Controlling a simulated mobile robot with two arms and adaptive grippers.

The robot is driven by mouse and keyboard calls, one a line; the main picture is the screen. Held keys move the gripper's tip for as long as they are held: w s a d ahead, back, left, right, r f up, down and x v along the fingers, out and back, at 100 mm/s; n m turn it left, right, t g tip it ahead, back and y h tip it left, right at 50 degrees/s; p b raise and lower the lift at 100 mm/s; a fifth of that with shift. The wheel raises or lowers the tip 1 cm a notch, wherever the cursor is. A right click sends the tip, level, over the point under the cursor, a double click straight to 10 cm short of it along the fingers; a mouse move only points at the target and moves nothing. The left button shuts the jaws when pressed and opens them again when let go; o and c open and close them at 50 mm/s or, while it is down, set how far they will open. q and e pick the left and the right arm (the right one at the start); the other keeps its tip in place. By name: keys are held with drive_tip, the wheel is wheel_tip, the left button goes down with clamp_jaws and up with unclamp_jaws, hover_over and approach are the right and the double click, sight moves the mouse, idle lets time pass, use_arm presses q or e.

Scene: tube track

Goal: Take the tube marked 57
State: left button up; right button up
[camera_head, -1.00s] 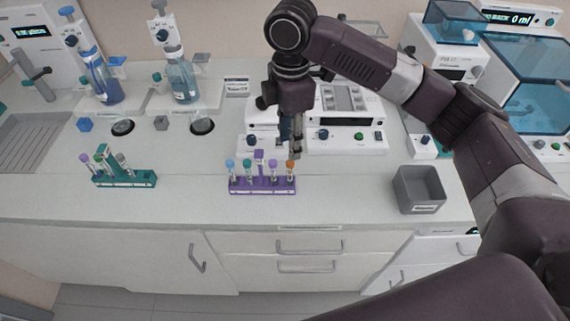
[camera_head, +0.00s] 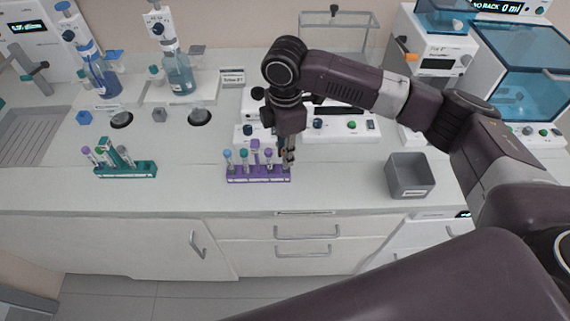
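A purple rack (camera_head: 259,179) stands on the bench with several capped tubes in it. Its visible caps include a blue-capped tube (camera_head: 228,157), a teal-capped tube (camera_head: 243,156) and a purple-capped tube (camera_head: 268,156). My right gripper (camera_head: 288,160) points down at the rack's right end, over the place of the orange-capped tube, which it now hides. Whether its fingers are open or shut cannot be made out. A green rack (camera_head: 130,170) with several tubes stands to the left. The tube numbers are too small to read. My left gripper is out of view.
A grey open bin (camera_head: 410,177) stands right of the purple rack. White instruments (camera_head: 340,128) stand behind the rack. Bottle dispensers (camera_head: 178,75) are at the back left. The bench between the two racks is clear.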

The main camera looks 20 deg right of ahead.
clamp_jaws()
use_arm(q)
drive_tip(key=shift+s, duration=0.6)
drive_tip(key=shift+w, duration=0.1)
use_arm(e)
drive_tip(key=shift+r, duration=0.55)
wheel_tip(320, 180, up, 9)
drive_tip(key=shift+b, duration=1.2)
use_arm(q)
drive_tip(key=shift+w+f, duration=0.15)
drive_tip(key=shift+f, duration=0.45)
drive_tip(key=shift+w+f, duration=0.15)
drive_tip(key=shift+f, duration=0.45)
use_arm(e)
wheel_tip(320, 180, up, 10)
